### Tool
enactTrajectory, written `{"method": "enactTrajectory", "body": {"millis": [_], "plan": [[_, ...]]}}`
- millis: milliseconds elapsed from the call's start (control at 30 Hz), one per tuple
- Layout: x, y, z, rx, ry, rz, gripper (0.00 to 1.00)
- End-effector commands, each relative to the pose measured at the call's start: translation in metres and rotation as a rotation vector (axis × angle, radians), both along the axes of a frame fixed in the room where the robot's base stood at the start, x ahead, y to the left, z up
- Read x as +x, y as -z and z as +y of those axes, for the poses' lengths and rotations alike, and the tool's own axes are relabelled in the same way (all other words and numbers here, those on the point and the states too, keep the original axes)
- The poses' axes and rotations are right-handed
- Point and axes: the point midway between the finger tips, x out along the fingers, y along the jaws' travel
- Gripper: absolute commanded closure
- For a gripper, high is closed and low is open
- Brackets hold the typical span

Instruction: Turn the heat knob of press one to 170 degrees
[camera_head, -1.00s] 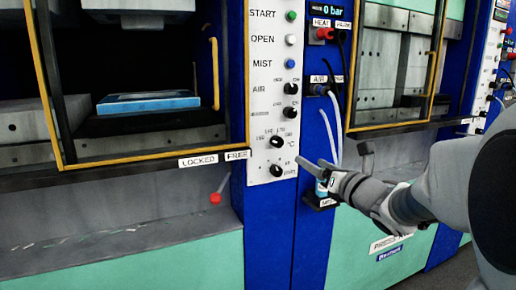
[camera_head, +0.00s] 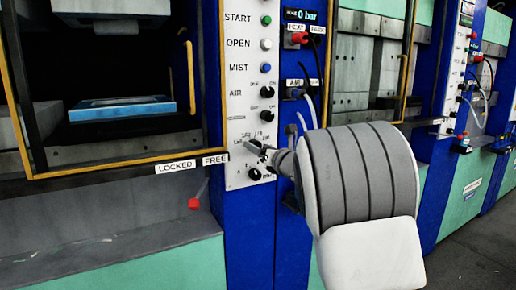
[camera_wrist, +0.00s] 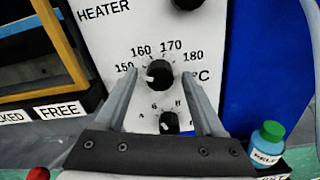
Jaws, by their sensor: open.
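The heat knob (camera_wrist: 157,74) is a black round knob on the white panel (camera_wrist: 110,40) of the press. Its scale reads 150, 160, 170 and 180 °C. Its white mark points to the lower left, near or below the 150 side. My gripper (camera_wrist: 160,75) is open, with one finger on each side of the knob. A gap shows between each finger and the knob; whether the tips reach its depth I cannot tell. In the head view my gripper (camera_head: 259,151) is at the panel and mostly covers the heat knob.
A second black knob (camera_wrist: 169,122) sits just below, between my fingers. Above are the air knob (camera_head: 267,91) and green, white and blue buttons. A blue bottle with a green cap (camera_wrist: 267,146) stands at the right. A red-tipped lever (camera_head: 194,203) hangs left of the panel.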

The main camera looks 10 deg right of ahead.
Motion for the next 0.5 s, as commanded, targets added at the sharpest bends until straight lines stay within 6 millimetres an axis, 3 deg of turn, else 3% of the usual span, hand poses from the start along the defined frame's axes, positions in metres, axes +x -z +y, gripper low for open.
{"method": "enactTrajectory", "body": {"millis": [400,500], "plan": [[0.0070,0.0001,0.0025,0.000,0.000,0.000,0.29],[0.0069,0.0001,0.0024,0.000,0.000,0.000,0.47]]}}
